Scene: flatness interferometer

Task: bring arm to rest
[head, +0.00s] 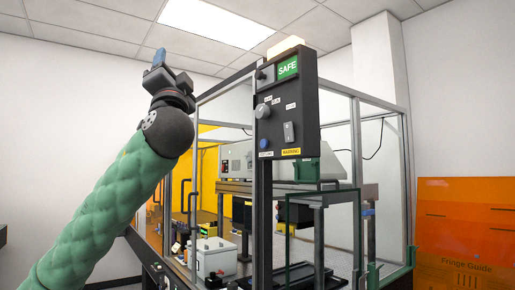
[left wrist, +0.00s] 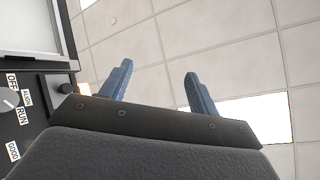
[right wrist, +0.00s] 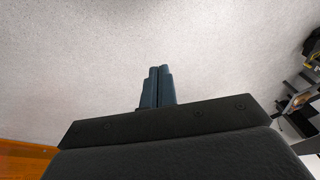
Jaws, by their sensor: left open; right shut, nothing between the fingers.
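My left arm rises from the lower left of the head view, in a green padded sleeve. Its gripper (head: 157,62) points up, left of the control panel (head: 290,110). In the left wrist view my left gripper (left wrist: 157,75) has its blue fingers spread, with only ceiling between them. My right gripper (right wrist: 158,72) shows only in the right wrist view. Its blue fingers are together with nothing between them, in front of a pale, speckled surface.
The dark panel has a green SAFE sign (head: 288,68) and knobs. Behind it stands a glazed, framed enclosure with instruments inside. An orange Fringe Guide board (head: 462,225) is at right. The left wrist view shows a selector knob (left wrist: 8,100) close by at left.

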